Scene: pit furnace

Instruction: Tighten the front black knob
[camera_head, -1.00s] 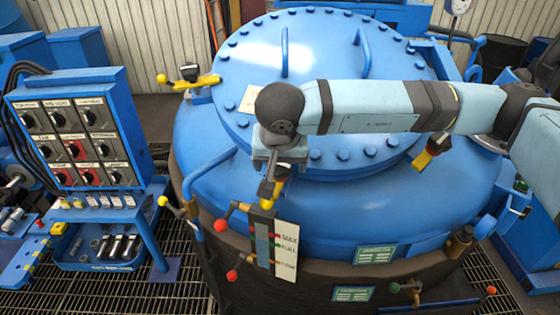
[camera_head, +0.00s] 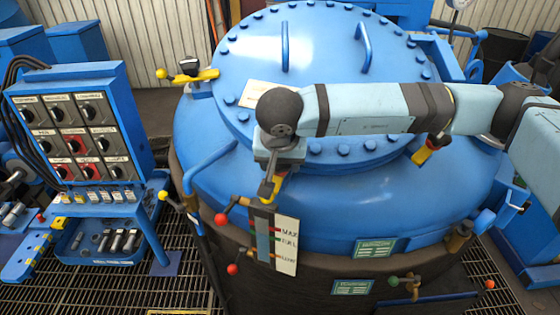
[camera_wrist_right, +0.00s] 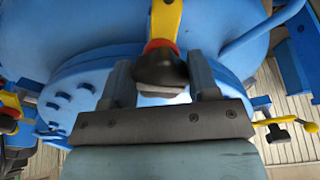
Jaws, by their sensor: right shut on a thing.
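The front black knob (camera_wrist_right: 160,72) sits on top of a yellow clamp arm with a red collar, seen in the right wrist view between my two fingers. In the head view the front yellow clamp (camera_head: 270,188) stands at the lid's front edge, below my gripper. The knob itself is hidden there by the gripper. My right gripper (camera_head: 277,162) is shut on the knob from above, and its fingers also show in the right wrist view (camera_wrist_right: 162,85). The blue furnace lid (camera_head: 320,70) lies behind it. My left gripper is not in view.
Another black-knobbed yellow clamp (camera_head: 190,70) is at the lid's left, and one (camera_head: 430,148) is at its right. Red-balled levers (camera_head: 222,219) and a level gauge (camera_head: 286,245) are close below the gripper. A control panel (camera_head: 75,130) stands left.

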